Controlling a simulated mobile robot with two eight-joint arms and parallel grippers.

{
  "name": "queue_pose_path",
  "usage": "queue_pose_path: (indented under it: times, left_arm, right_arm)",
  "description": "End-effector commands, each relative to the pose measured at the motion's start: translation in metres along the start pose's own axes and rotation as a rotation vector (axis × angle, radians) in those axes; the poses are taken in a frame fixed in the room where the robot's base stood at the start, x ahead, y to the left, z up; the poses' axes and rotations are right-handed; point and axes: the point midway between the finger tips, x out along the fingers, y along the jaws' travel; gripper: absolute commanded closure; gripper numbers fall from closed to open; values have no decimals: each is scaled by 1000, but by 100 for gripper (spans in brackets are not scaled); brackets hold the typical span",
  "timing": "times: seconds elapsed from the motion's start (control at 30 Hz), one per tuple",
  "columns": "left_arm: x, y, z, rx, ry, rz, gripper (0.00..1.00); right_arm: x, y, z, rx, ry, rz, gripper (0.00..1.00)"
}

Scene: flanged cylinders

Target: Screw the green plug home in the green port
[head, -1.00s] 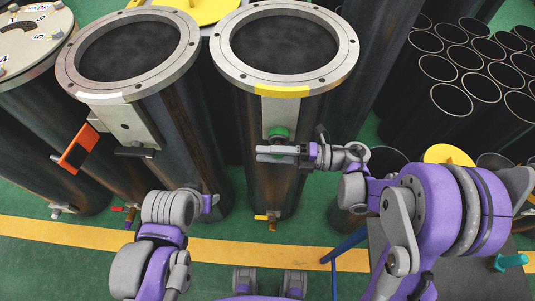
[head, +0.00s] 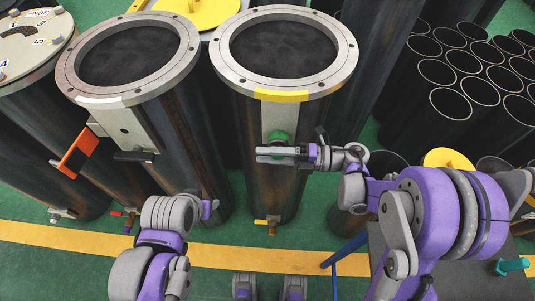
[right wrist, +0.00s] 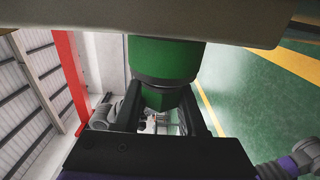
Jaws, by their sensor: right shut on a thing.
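The green port (head: 277,135) sits on the grey plate under the yellow-marked flange of the right-hand front cylinder (head: 247,125). In the right wrist view the port (right wrist: 165,57) is a wide green collar against the plate. The green plug (right wrist: 166,98) shows below it as a narrower faceted green end, with a dark ring between them. My right gripper (head: 268,153) is shut on the plug, one finger on each side. Thread depth is hidden. My left gripper (head: 210,205) is low, in front of the neighbouring cylinder and away from the port; its jaws are unclear.
A valve (head: 271,222) is at the right-hand cylinder's foot. Several open dark tubes (head: 455,104) stand at the right. Green floor with a yellow line (head: 220,252) lies in front.

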Motion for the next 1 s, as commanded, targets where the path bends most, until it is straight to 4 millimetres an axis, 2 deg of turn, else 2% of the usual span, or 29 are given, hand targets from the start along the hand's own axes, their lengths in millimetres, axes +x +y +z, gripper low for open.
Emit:
queue_pose_path:
  times: [0.07,0.1,0.3,0.5,0.6,1.0]
  left_arm:
    - [1,0,1,0,-1,0,50]
    - [1,0,1,0,-1,0,50]
    - [1,0,0,0,0,0,50]
    - [1,0,1,0,0,0,50]
    - [1,0,1,0,0,0,50]
    - [2,0,2,0,-1,0,50]
  right_arm:
    - [0,0,2,0,-2,0,100]
    - [0,0,2,0,-2,0,58]
    - [0,0,2,0,-2,1,25]
    - [0,0,2,0,-2,0,25]
    - [0,0,2,0,-2,0,10]
    - [0,-2,2,0,-1,0,10]
